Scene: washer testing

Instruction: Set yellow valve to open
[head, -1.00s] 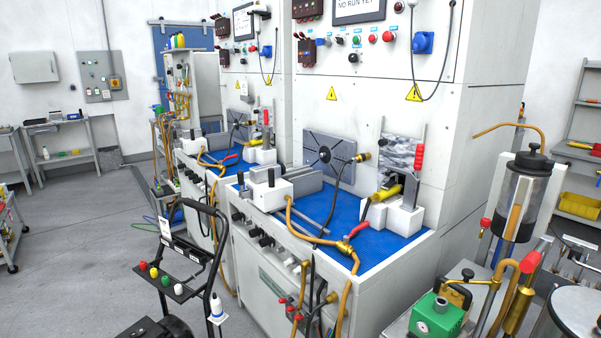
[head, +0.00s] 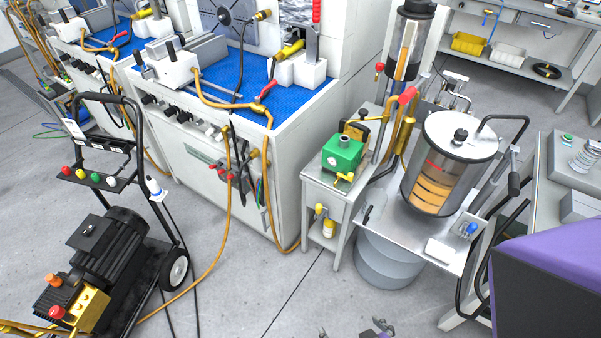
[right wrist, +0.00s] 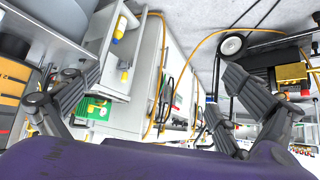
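Several yellow parts show, and I cannot tell for certain which is the yellow valve. A small yellow handle (head: 344,180) is on the front of a green box (head: 343,154) on a grey stand. A yellow knob (head: 80,174) is in the row on the black cart at left. Dark fingertips (head: 350,330), apparently my right gripper's, show at the bottom edge of the head view, below the stand. In the right wrist view my right gripper (right wrist: 160,95) is open, its fingers wide apart with nothing between them. My left gripper is not seen.
A steel tank (head: 445,160) stands right of the green box. The cart's black motor (head: 105,245) is at lower left. A hose (head: 228,180) runs down the white test bench (head: 230,165). Open floor (head: 245,290) lies between cart and stand.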

